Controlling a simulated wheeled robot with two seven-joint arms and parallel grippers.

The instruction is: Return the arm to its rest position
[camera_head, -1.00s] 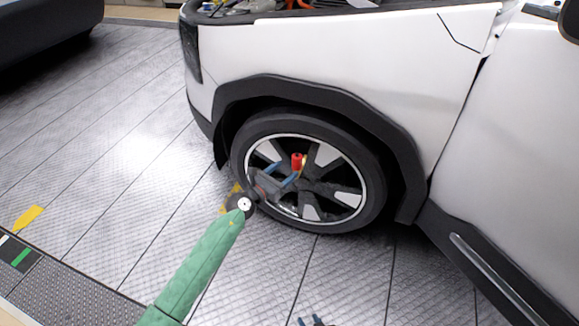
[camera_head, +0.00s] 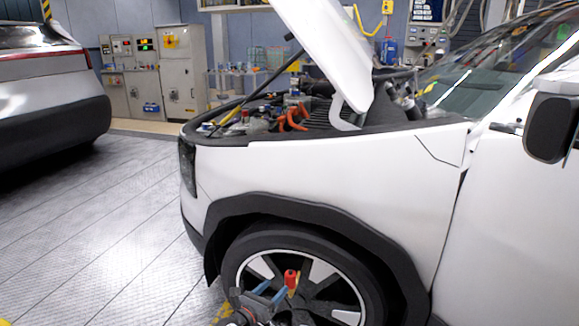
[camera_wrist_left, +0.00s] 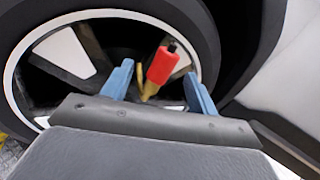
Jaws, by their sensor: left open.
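My left gripper (camera_head: 274,290) is low in the head view, in front of the white car's front wheel (camera_head: 247,262). In the left wrist view its two blue fingers (camera_wrist_left: 158,75) stand apart. A red cylinder (camera_head: 291,279) with a brass-coloured end shows close to the fingertips; in the left wrist view the red cylinder (camera_wrist_left: 161,65) has a black tip and appears between the fingers. I cannot tell whether it touches them. Most of my left arm is below the head view's edge. My right gripper is not in view.
The white car (camera_head: 320,170) fills the middle and right, its hood (camera_head: 325,45) raised over the engine bay (camera_head: 300,112). Another car (camera_head: 45,90) stands at the left. Grey cabinets (camera_head: 180,75) line the back wall. The floor between the cars is clear.

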